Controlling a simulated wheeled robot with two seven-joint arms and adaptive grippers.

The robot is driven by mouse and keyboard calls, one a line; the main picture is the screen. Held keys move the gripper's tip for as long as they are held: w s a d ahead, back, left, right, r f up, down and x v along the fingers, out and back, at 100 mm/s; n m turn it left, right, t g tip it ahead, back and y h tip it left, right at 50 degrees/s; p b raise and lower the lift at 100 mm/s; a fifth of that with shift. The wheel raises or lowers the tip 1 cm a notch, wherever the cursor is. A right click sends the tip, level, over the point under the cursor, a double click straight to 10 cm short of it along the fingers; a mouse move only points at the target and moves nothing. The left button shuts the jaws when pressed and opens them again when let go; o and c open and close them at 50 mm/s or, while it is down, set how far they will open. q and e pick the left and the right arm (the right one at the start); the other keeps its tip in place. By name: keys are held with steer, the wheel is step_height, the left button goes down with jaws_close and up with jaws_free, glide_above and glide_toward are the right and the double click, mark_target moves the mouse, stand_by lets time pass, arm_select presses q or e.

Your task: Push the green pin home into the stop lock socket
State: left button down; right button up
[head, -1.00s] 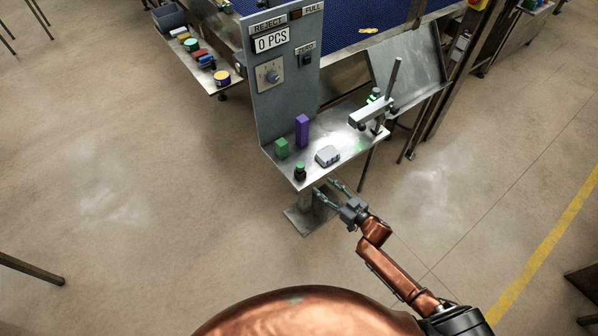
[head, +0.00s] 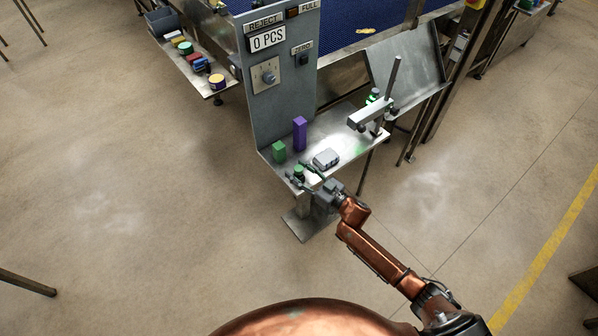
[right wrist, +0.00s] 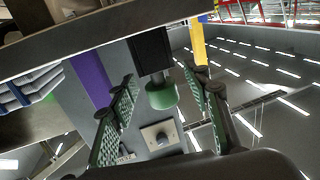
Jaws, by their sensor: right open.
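The green pin (head: 299,169) stands upright at the front corner of the steel shelf, with its lower part on a black socket (right wrist: 150,50). In the right wrist view, which is upside down, the green pin (right wrist: 162,95) shows as a short green cylinder against the black block. How deep it sits is not clear. My right gripper (head: 305,176) is open at the shelf's front edge, its fingers either side of the pin. The wrist view shows the open fingers (right wrist: 158,80) flanking pin and socket, with gaps. My left gripper is not in view.
The upright panel (head: 284,95) rises behind. The floor in front is open.

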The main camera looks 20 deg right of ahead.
mark_target(299, 169)
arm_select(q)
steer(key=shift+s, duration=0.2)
arm_select(e)
steer(key=shift+c, duration=0.4)
jaws_close()
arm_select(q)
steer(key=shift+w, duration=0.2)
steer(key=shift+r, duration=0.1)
arm_select(e)
steer(key=shift+r, duration=0.15)
